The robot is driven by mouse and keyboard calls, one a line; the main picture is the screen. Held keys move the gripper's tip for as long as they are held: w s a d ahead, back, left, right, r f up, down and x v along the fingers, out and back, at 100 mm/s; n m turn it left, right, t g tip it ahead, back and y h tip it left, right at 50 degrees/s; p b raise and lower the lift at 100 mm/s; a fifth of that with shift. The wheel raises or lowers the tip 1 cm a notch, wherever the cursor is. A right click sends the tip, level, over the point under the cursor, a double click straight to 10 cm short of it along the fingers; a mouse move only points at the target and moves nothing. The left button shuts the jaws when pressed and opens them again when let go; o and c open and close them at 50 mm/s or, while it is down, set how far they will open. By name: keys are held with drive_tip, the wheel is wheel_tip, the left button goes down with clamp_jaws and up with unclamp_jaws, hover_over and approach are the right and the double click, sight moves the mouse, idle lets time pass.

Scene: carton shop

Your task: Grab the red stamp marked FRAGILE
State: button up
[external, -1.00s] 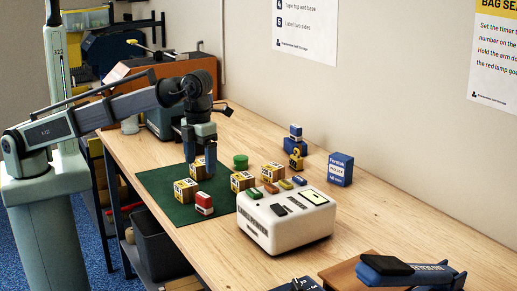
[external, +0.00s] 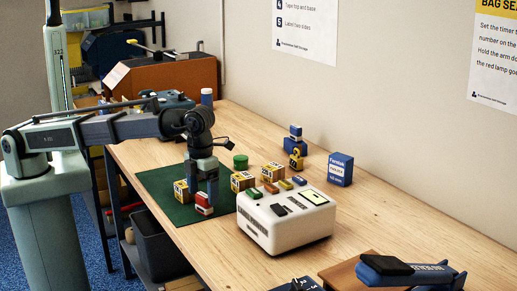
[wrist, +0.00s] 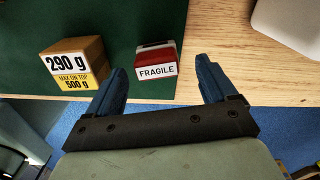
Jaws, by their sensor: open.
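The red stamp (external: 203,206) stands on the green mat (external: 171,206) near the table's front edge. In the wrist view the red stamp (wrist: 157,60) shows a white label reading FRAGILE and lies ahead of the space between my fingers. My gripper (wrist: 160,82) is open and empty, with one blue finger on each side of that space. In the external view my gripper (external: 202,190) points down close to the stamp and partly overlaps it in the picture. I cannot tell from there how far above the mat the fingertips are.
A yellow weight box (wrist: 73,62) marked 290 g stands just left of the stamp. The white machine (external: 287,222) stands to the right. The table edge is close in front.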

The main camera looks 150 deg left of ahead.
sight(203, 195)
drive_tip(key=shift+s+a+f, duration=0.1)
drive_tip(key=shift+f, duration=0.9)
drive_tip(key=shift+s+a+f, duration=0.1)
drive_tip(key=shift+f, duration=0.85)
drive_tip(key=shift+c, duration=0.4)
drive_tip(key=c, duration=1)
drive_tip(key=shift+r, duration=0.1)
